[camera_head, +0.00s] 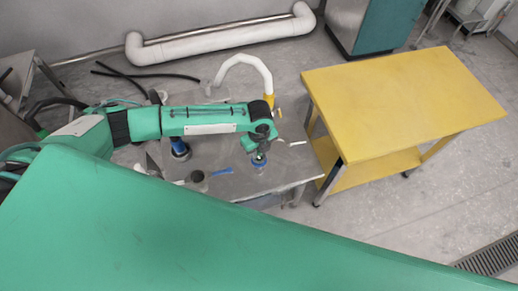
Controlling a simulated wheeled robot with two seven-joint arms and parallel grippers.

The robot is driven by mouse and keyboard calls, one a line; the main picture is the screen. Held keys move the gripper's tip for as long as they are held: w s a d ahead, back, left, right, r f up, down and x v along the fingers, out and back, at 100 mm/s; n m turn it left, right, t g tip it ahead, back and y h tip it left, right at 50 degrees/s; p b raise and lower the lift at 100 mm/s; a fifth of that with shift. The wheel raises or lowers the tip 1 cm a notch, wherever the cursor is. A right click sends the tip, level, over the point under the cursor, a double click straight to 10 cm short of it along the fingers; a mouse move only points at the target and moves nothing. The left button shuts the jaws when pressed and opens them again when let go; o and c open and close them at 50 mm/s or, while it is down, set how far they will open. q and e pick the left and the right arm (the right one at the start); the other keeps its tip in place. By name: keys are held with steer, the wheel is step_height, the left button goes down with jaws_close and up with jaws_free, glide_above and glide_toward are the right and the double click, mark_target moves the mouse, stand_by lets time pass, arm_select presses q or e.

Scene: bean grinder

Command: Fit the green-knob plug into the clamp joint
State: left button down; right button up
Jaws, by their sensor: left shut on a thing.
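My left gripper (258,156) comes in from the left over the grey metal table (228,188) and points down near its right side. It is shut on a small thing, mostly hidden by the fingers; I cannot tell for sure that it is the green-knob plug. A blue and clear piece (259,168) shows just below the fingertips. I cannot make out the clamp joint with certainty. A curved white hose (243,60) with a yellow end (266,99) stands behind the gripper, partly hidden by my arm. My right gripper is not in view.
A dark round part with a blue ring (180,149), a dark cup (198,178) and a blue strip (222,171) are on the grey table left of the gripper. A bare yellow table (405,100) stands to the right. A white wrapped pipe (220,38) lies by the wall.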

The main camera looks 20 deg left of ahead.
arm_select(q)
steer(key=shift+p, duration=0.7)
stand_by(0.8)
steer(key=shift+f+b, duration=0.4)
steer(key=shift+f, duration=0.4)
steer(key=c, duration=1.1)
jaws_free()
steer(key=shift+r, duration=0.1)
step_height(320, 180, up, 14)
steer(key=b, duration=0.1)
steer(key=shift+b, duration=0.4)
